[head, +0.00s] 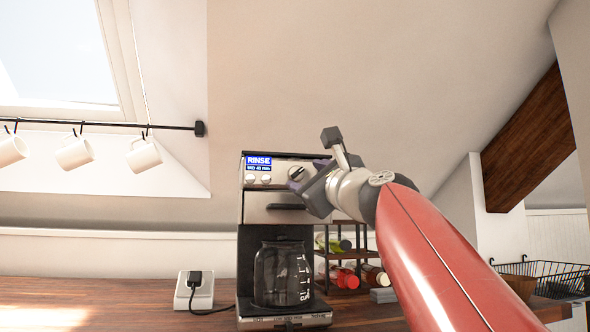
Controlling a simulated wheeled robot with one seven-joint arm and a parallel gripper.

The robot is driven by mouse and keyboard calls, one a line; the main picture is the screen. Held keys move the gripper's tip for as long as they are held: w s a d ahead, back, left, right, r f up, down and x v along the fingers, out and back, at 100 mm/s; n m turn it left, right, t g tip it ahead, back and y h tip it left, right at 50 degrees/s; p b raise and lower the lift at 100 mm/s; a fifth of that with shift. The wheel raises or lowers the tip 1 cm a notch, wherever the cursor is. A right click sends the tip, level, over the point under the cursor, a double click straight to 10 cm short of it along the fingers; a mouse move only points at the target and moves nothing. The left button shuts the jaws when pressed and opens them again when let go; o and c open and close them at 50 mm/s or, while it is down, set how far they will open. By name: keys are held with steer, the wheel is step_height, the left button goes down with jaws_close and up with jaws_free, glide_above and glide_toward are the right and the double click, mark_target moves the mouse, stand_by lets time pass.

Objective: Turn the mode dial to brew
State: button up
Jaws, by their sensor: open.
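The coffee machine (270,217) stands on the wooden counter, with a glass carafe (283,273) on its base. Its small blue screen (258,164) reads RINSE. The mode dial (296,173) is a round knob on the upper front panel, right of two small round knobs (258,179). My gripper (302,186) is at the panel's right side, close to the dial, and partly covers that side. It is open. I cannot tell whether its fingers are around the dial or touching it.
A dark rack (345,244) with bottles stands right of the machine, behind my arm. A white socket box with a plug (194,290) is at the left. White mugs (74,153) hang from a rail. A wire basket (545,280) is at the far right.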

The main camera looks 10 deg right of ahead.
mark_target(297, 173)
steer(key=shift+p+x, duration=0.35)
steer(key=shift+x, duration=0.95)
steer(key=c, duration=1)
